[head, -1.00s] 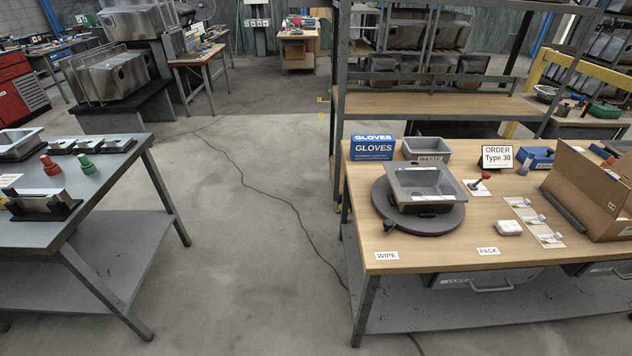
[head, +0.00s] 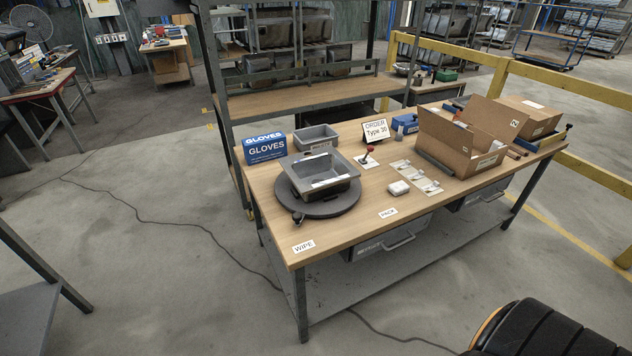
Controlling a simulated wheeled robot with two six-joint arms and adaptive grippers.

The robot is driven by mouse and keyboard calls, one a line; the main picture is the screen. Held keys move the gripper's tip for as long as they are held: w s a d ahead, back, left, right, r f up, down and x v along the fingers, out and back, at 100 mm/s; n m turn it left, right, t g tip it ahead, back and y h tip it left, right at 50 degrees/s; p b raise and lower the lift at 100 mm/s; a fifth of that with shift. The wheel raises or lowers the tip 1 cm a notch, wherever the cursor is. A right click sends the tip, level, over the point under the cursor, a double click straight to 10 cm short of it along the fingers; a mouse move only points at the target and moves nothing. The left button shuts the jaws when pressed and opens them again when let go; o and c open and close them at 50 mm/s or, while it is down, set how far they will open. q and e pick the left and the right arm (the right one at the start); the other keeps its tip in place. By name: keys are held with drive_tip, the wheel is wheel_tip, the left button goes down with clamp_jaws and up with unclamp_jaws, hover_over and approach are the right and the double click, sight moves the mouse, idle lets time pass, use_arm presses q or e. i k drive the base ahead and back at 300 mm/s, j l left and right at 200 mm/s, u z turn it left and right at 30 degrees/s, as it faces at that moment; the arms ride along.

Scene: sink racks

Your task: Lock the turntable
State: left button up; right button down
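The turntable (head: 341,203) is a dark round disc on the wooden bench, near its left end. A grey metal sink (head: 318,172) sits on top of it, hiding most of the disc. A small dark knob or lever (head: 297,218) shows at the disc's front left edge; whether it is locked I cannot tell. A red-knobbed lever (head: 369,151) stands on a white plate to the right of the turntable. Neither of my grippers is in view.
The bench (head: 343,234) also bears a GLOVES box (head: 265,149), a grey bin (head: 316,137), an order sign (head: 375,131), a white block (head: 399,188) and an open cardboard box (head: 463,150). Yellow rails (head: 567,88) stand behind right.

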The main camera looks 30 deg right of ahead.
sight(370, 148)
drive_tip(key=z, duration=1.4)
